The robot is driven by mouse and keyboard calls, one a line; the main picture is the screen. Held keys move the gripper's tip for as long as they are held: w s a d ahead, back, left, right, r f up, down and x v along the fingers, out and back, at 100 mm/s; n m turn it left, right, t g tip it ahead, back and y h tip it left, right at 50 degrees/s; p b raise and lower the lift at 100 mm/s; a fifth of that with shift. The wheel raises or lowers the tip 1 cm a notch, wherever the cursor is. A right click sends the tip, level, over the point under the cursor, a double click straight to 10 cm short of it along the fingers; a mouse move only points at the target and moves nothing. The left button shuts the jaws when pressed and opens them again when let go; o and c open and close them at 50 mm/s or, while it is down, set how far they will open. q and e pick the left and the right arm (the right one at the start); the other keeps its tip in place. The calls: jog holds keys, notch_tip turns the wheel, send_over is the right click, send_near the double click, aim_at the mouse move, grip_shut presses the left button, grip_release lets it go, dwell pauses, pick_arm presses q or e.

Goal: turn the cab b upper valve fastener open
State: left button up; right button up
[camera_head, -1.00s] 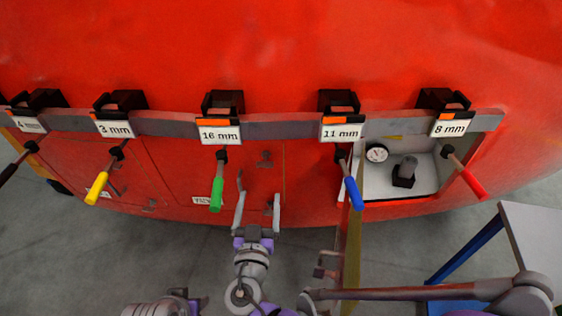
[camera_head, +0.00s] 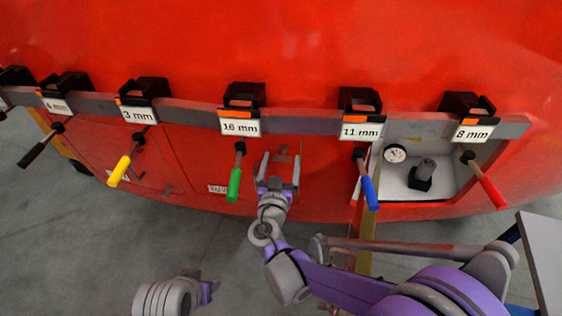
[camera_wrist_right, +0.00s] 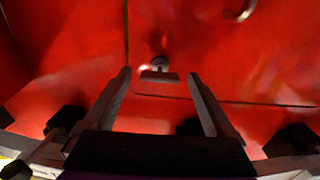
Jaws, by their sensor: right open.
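A small grey fastener (camera_head: 283,153) sits on the red panel right of the green-handled tool, above the white valve label (camera_head: 218,188). In the right wrist view the fastener (camera_wrist_right: 160,76) shows a short crossbar lying level on the red surface, close to a panel seam. My right gripper (camera_head: 281,158) is open and empty, its fingers pointing at the panel. In the wrist view its fingertips (camera_wrist_right: 159,74) frame the fastener left and right, with gaps on both sides; whether they reach its depth I cannot tell. My left gripper is not visible; part of my left arm shows at the bottom.
A grey rail (camera_head: 190,113) holds labelled tools, including green (camera_head: 234,185), blue (camera_head: 370,193), yellow (camera_head: 119,170) and red (camera_head: 490,190) handles. The green handle hangs close left of my right gripper. An open compartment (camera_head: 440,208) with a gauge lies right; a grey table (camera_head: 543,255) stands lower right.

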jog(key=c, duration=1.4)
jog(key=shift+n, duration=0.4)
jog(key=n, duration=0.3)
jog(key=shift+n, duration=0.4)
jog(key=n, duration=0.4)
jog(key=shift+n+b, duration=0.3)
jog(key=shift+b, duration=0.1)
jog(key=n, duration=0.4)
jog(key=shift+n+b, duration=0.5)
jog(key=shift+n, duration=2)
